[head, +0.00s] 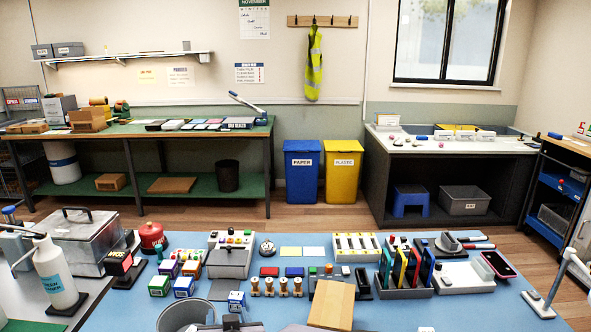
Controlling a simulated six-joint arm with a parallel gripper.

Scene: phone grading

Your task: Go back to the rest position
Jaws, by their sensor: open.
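I cannot make out my gripper or its fingertips anywhere in the head view. A dark grey shape at the bottom edge, left of the middle, is cut off, and I cannot tell what it is. A dark phone with a reddish edge (497,264) leans at the right end of a white tray (462,283) on the blue work table (400,309). No gripper shows at the phone.
The blue table is crowded: small boxes (159,286), a grey bin (186,317), a brown wooden block (331,304) and a rack of coloured upright items (405,290). A spray bottle (56,277) stands left, a white stand (540,304) right. The front right is fairly clear.

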